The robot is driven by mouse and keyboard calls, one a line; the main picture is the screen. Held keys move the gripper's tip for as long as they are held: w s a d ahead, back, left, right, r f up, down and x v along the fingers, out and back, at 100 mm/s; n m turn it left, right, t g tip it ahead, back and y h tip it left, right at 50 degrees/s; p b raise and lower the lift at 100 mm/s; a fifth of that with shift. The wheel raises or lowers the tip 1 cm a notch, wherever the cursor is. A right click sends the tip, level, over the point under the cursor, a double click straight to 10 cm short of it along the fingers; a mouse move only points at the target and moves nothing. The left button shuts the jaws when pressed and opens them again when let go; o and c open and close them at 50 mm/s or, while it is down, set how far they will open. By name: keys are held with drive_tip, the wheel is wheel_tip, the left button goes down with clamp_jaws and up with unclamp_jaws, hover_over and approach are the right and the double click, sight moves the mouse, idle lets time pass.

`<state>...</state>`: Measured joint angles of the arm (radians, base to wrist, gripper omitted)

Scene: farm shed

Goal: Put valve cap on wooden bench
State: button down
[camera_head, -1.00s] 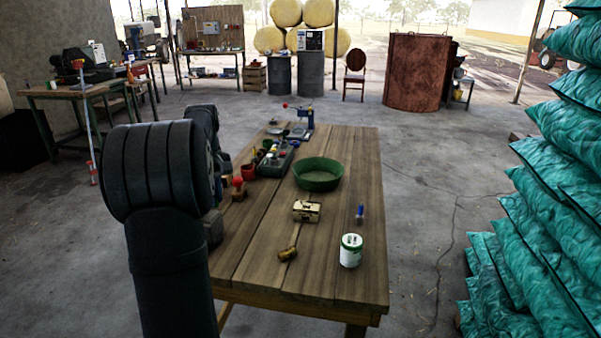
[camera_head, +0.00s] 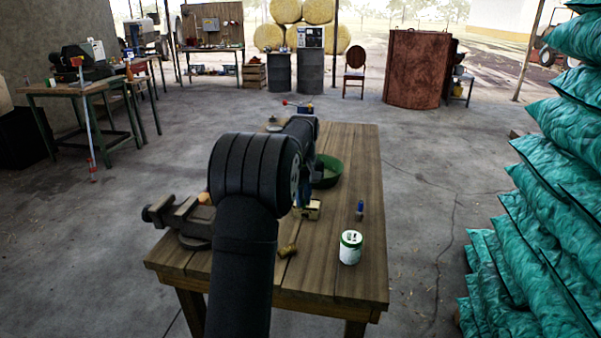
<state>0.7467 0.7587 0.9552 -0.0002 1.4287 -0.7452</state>
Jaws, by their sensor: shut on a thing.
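The wooden bench (camera_head: 357,150) stands in the middle of the camera_head view, its plank top partly covered by my arm. My gripper is hidden behind my own arm, which reaches forward over the bench's left half, so its jaws and anything in them do not show. I cannot make out a valve cap for certain. A small blue item (camera_head: 360,208) stands upright on the right part of the bench, but what it is cannot be told.
A white can with green trim (camera_head: 350,247) stands at the front right of the bench. A green bowl (camera_head: 328,172), small tan box (camera_head: 313,210), brass piece (camera_head: 288,250) and vise (camera_head: 180,217) are near my arm. Green sacks (camera_head: 565,190) are stacked at right. The bench's right strip is mostly clear.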

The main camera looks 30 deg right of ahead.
drive_tip(key=w+a+f, duration=0.1)
drive_tip(key=w+f, duration=0.1)
drive_tip(key=w, duration=0.1)
drive_tip(key=w+a+f, duration=0.2)
drive_tip(key=w+f, duration=0.1)
drive_tip(key=w, duration=0.1)
drive_tip(key=w+a+f, duration=0.2)
drive_tip(key=w, duration=0.1)
drive_tip(key=shift+w+a+f, duration=0.1)
drive_tip(key=shift+w+f, duration=0.15)
drive_tip(key=shift+f, duration=2)
drive_tip(key=shift+f, duration=0.1)
drive_tip(key=c, duration=1.4)
unclamp_jaws()
wheel_tip(320, 180, up, 12)
